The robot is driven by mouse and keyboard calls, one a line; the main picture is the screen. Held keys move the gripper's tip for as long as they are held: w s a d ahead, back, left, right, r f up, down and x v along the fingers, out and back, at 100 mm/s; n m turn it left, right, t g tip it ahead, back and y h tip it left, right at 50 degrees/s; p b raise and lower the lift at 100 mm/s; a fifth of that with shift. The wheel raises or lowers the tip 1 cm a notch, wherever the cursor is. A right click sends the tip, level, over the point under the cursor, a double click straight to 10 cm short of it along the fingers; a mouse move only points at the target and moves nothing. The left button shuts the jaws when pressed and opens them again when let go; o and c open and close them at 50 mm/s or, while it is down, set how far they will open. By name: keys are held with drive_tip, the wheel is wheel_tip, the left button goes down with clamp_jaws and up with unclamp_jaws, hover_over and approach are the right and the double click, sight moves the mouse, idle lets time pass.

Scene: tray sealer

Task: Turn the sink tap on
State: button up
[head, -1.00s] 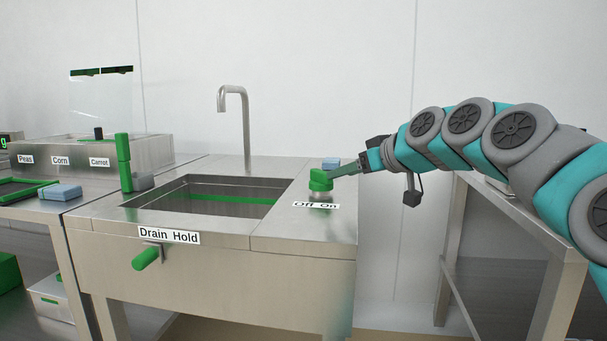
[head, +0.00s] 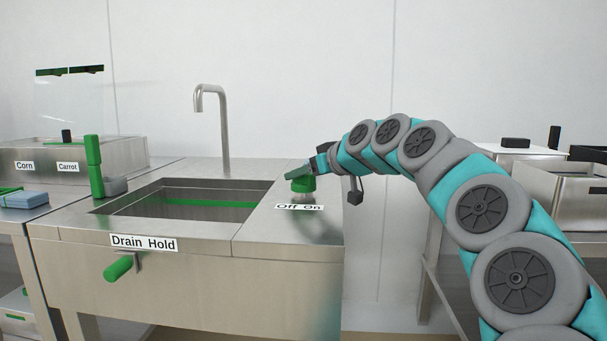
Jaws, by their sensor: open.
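The sink tap's curved steel spout (head: 224,125) rises behind the sink basin (head: 190,196). A green tap knob (head: 303,185) sits on the counter right of the basin, behind an "Off On" label (head: 299,207). My gripper (head: 297,175) is open, with its fingers at the top of the knob, seen from the side. The fingers overlap the knob in this view, and I cannot tell whether they touch it. No water shows from the spout.
A green drain lever (head: 119,268) sticks out of the sink front under the "Drain Hold" label (head: 143,243). A tall green handle (head: 93,165) stands at the basin's left. A blue block (head: 24,200) lies on the left counter. Metal bins (head: 570,195) stand at the right.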

drive_tip(key=shift+c, duration=0.4)
clamp_jaws()
idle(0.4)
drive_tip(key=shift+d+r+m+t+h+p, duration=0.1)
drive_tip(key=shift+m+t+h+p, duration=0.65)
drive_tip(key=shift+m+h, duration=0.45)
drive_tip(key=shift+d+r+m+t+h+p, duration=0.1)
drive_tip(key=shift+m+t+h+p, duration=0.6)
drive_tip(key=shift+m+h, duration=0.5)
drive_tip(key=shift+a+f+m+t+h+p, duration=0.1)
drive_tip(key=shift+m+t+h+p, duration=0.2)
drive_tip(key=shift+m+h, duration=0.75)
drive_tip(key=shift+a+m+t+h+p, duration=0.15)
drive_tip(key=shift+m+h+p, duration=0.25)
drive_tip(key=shift+m+h, duration=0.6)
drive_tip(key=shift+d+m+h, duration=0.1)
drive_tip(key=shift+m+h, duration=0.15)
drive_tip(key=shift+h, duration=0.4)
drive_tip(key=shift+o, duration=0.4)
unclamp_jaws()
